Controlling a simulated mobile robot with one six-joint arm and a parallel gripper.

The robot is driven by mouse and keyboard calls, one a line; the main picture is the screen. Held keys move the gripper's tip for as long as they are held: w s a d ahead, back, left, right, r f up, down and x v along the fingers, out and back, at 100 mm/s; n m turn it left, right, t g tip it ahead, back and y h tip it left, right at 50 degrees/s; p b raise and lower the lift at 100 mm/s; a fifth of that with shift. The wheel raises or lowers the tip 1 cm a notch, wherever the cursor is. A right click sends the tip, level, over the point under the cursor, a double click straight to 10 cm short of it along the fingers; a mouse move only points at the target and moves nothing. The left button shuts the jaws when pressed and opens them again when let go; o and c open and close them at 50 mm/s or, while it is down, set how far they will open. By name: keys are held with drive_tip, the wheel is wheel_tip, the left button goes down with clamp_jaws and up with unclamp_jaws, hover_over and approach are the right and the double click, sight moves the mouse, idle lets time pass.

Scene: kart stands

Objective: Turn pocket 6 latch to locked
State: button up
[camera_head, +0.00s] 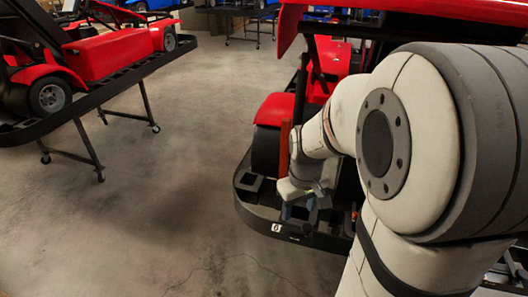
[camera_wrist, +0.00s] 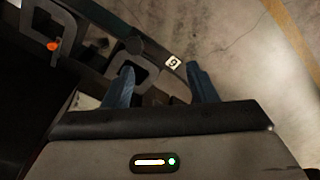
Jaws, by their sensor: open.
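The pocket 6 label (camera_head: 275,227) is a small white tag on the front edge of the black stand. It also shows in the wrist view (camera_wrist: 173,63), upside down. A small dark round knob (camera_head: 307,228), which looks like the latch, sits right of the label; in the wrist view a dark knob (camera_wrist: 134,44) lies left of the label. Whether it is locked I cannot tell. My gripper (camera_head: 299,208) is over this corner of the stand. In the wrist view its two blue fingers (camera_wrist: 160,75) are apart, with nothing seen held between them.
A red kart (camera_head: 275,108) rests on the stand behind my gripper. Another stand with a red kart (camera_head: 110,52) is at left. Concrete floor (camera_head: 150,220) between is clear.

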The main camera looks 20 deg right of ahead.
drive_tip(key=g+p, duration=0.1)
drive_tip(key=p, duration=0.1)
hover_over(307, 226)
wheel_tip(307, 226, down, 4)
drive_tip(key=shift+r+n, duration=0.15)
drive_tip(key=shift+n, duration=0.15)
drive_tip(key=shift+f, duration=3.95)
drive_tip(key=shift+c, duration=0.2)
drive_tip(key=c, duration=0.9)
